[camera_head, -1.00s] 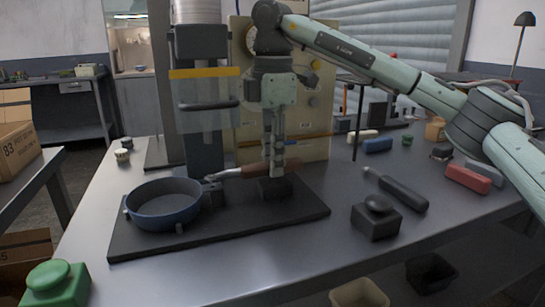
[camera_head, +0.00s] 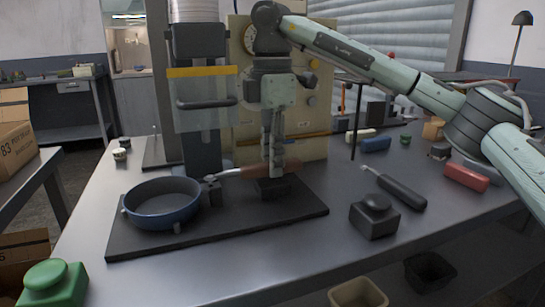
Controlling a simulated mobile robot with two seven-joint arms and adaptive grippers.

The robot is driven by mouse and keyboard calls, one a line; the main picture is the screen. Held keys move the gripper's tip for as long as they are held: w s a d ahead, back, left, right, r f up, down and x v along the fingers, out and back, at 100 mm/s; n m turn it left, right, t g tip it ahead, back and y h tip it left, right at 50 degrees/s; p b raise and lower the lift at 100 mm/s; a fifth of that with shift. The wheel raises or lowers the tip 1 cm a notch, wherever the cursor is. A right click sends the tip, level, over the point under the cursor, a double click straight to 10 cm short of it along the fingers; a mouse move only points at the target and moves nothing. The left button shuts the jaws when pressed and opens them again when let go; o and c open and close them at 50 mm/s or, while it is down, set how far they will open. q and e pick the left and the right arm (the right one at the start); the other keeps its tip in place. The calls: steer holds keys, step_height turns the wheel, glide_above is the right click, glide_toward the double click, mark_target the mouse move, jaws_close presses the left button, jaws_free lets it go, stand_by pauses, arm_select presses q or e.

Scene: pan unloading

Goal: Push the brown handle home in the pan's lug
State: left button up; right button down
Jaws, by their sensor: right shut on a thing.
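The blue pan (camera_head: 162,203) sits on the black base plate (camera_head: 215,228), left of its middle. Its lug (camera_head: 211,183) faces right. The brown handle (camera_head: 254,171) lies roughly level, its metal end pointing left at the lug. The metal end is at or very near the lug; I cannot tell how deep it sits. My right gripper (camera_head: 276,170) reaches down from above and is shut on the brown handle, over a dark block on the plate. My left gripper is not in view.
A black-handled tool (camera_head: 400,192) and a black block with a round knob (camera_head: 375,216) lie right of the plate. A red block (camera_head: 466,177) is farther right. A green button box (camera_head: 52,285) is at the front left. A press with a clear guard (camera_head: 205,100) stands behind the pan.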

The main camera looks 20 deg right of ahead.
steer(key=shift+f+b, duration=0.35)
steer(key=shift+f, duration=0.3)
steer(key=c, duration=1.3)
jaws_free()
steer(key=shift+o, duration=0.2)
step_height(320, 180, up, 12)
